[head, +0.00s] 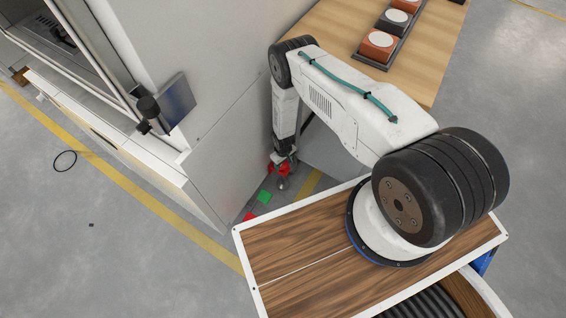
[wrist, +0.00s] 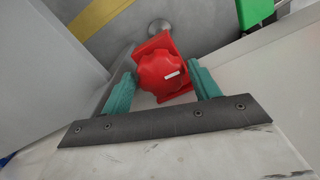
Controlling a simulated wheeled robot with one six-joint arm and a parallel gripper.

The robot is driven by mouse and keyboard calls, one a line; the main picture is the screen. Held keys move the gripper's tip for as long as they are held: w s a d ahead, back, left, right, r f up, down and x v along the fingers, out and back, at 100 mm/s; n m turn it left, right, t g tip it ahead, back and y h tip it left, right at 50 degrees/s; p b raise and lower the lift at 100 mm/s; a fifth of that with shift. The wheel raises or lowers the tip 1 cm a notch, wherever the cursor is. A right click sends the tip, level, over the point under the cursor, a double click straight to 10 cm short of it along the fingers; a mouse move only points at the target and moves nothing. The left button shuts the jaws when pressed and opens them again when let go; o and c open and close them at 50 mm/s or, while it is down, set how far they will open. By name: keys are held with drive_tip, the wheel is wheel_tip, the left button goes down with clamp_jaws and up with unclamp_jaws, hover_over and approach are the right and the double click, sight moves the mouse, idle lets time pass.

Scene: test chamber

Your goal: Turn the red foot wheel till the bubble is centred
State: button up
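The red foot wheel (wrist: 160,72) is a lobed knob with a white mark on its face, low beside the machine's side wall. In the head view the red wheel (head: 276,170) shows partly behind my arm's end. The gripper also shows in the head view (head: 284,160), reaching down to the wheel. A round metal foot (wrist: 159,26) shows beyond the wheel. I can make out no bubble in either view.
The grey machine cabinet (head: 205,130) stands close on the left of my arm. A wooden table (head: 420,75) with several orange-red blocks is behind. A green patch (head: 264,197) and a red patch (head: 249,215) lie near the foot. Open floor lies left.

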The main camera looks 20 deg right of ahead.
drive_tip(key=c, duration=0.6)
drive_tip(key=shift+n, duration=0.3)
drive_tip(key=shift+d+n, duration=0.1)
drive_tip(key=shift+n, duration=2.6)
drive_tip(key=o, duration=1)
drive_tip(key=shift+r, duration=0.1)
